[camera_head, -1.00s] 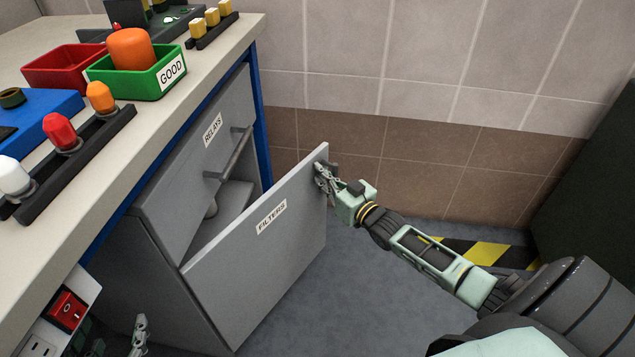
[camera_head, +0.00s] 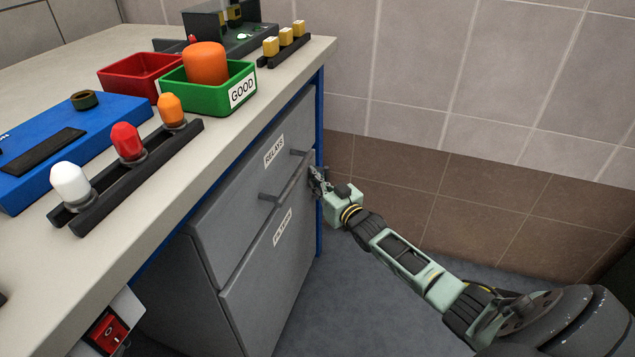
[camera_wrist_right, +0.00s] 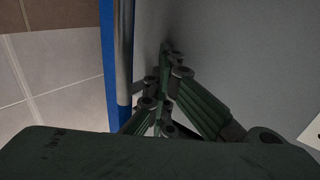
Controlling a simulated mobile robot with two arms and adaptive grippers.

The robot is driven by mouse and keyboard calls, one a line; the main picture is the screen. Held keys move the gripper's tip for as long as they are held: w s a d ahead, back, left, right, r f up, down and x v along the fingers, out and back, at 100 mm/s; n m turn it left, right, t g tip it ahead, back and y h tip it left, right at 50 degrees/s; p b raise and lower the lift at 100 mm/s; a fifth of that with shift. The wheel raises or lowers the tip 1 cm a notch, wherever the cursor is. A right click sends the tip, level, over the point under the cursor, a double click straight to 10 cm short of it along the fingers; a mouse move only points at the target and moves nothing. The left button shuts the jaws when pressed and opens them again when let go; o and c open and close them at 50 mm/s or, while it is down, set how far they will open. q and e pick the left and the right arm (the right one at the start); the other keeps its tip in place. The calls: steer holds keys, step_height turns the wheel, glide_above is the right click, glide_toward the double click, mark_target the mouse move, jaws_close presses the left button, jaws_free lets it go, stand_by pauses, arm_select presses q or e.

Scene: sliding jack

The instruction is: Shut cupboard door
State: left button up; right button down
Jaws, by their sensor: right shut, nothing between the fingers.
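The grey cupboard door (camera_head: 270,272), labelled FILTERS, stands under the RELAYS drawer front (camera_head: 247,190) and looks flush or nearly flush with the cupboard; a small gap cannot be ruled out. My right gripper (camera_head: 317,180) is shut and empty at the door's far upper edge, close against its outer face. In the right wrist view the dark green fingers (camera_wrist_right: 165,90) come together next to the grey door face (camera_wrist_right: 245,60). Whether they touch the door is hard to tell. The cupboard's inside is hidden. My left gripper is not in view.
The bench top (camera_head: 240,130) above carries a green GOOD bin (camera_head: 207,97), a red bin (camera_head: 140,76), a blue box (camera_head: 75,150) and a strip of lamps (camera_head: 125,180). A blue bench leg (camera_head: 320,120) stands beside the cupboard. Floor (camera_head: 350,300) in front is clear.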

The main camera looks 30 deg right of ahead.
steer(key=shift+w+a+r, duration=0.2)
steer(key=shift+r, duration=0.1)
steer(key=shift+s, duration=0.1)
steer(key=shift+s+a+f, duration=0.1)
steer(key=shift+s+f, duration=0.05)
steer(key=shift+s, duration=0.05)
steer(key=s, duration=1.1)
steer(key=shift+s+d, duration=0.35)
steer(key=shift+f, duration=0.15)
